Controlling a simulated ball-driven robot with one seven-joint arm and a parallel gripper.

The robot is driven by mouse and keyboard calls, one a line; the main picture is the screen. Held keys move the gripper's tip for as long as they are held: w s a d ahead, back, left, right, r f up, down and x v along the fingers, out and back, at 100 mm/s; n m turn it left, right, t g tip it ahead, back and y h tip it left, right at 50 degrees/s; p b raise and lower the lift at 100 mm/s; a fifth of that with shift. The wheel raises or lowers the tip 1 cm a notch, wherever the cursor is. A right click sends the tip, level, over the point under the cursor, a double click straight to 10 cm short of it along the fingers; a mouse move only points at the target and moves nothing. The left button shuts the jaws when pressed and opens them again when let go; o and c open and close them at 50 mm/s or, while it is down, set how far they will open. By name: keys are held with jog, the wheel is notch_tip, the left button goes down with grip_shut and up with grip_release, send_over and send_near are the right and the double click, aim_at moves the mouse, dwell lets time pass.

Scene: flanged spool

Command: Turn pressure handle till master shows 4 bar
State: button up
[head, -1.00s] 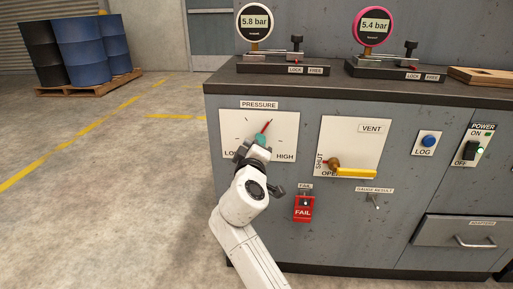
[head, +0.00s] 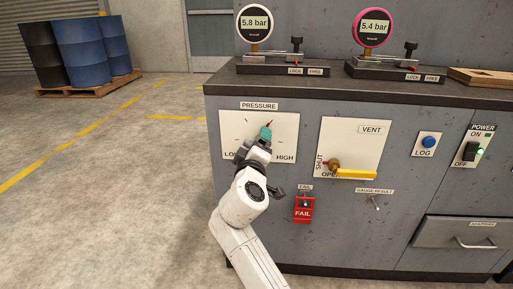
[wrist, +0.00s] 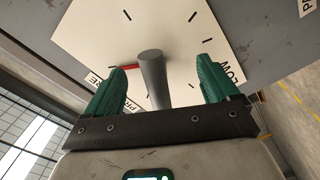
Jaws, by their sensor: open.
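The pressure panel (head: 232,125) is a white plate with tick marks on the cabinet front. Its red pointer tip (head: 269,123) shows just above my gripper (head: 266,133) in the head view. In the wrist view, the grey pressure handle (wrist: 152,78) stands between the two green fingers of my open gripper (wrist: 161,84), with visible gaps on both sides. The red pointer (wrist: 127,68) shows left of the handle. The white-rimmed gauge (head: 255,23) reads 5.8 bar, and the pink-rimmed gauge (head: 375,26) reads 5.4 bar. I cannot read which is the master.
Right of the pressure panel is the vent panel with a yellow lever (head: 355,174). A red FAIL tag (head: 304,208) hangs below, near my wrist. A blue LOG button (head: 428,141) and power switch (head: 471,149) are farther right.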

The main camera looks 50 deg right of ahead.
jog(key=shift+o, duration=0.9)
jog(key=p+v, duration=0.2)
jog(key=v, duration=0.8)
jog(key=shift+s+a+p, duration=0.25)
jog(key=shift+a+p, duration=0.05)
jog(key=shift+p, duration=0.1)
